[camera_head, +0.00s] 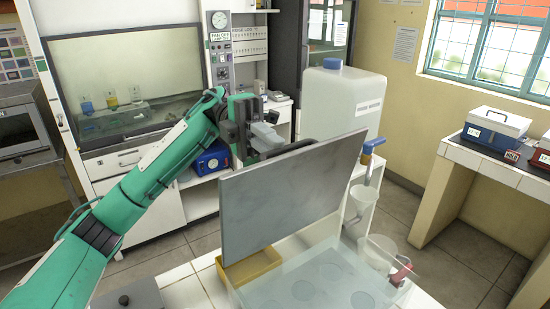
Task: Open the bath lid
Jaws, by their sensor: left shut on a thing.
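The bath lid (285,195), a flat grey panel, stands raised and steeply tilted at the back of the bath. The bath (325,285) is a pale, see-through-looking basin at the bottom centre, with faint round shapes inside, and its top is uncovered at the front. The fingertips are partly hidden behind the lid's edge. My right gripper is not in view.
A large white jug (342,100) with a blue cap stands behind the lid. A fume hood (125,85) is at the back left. Floor is open at right.

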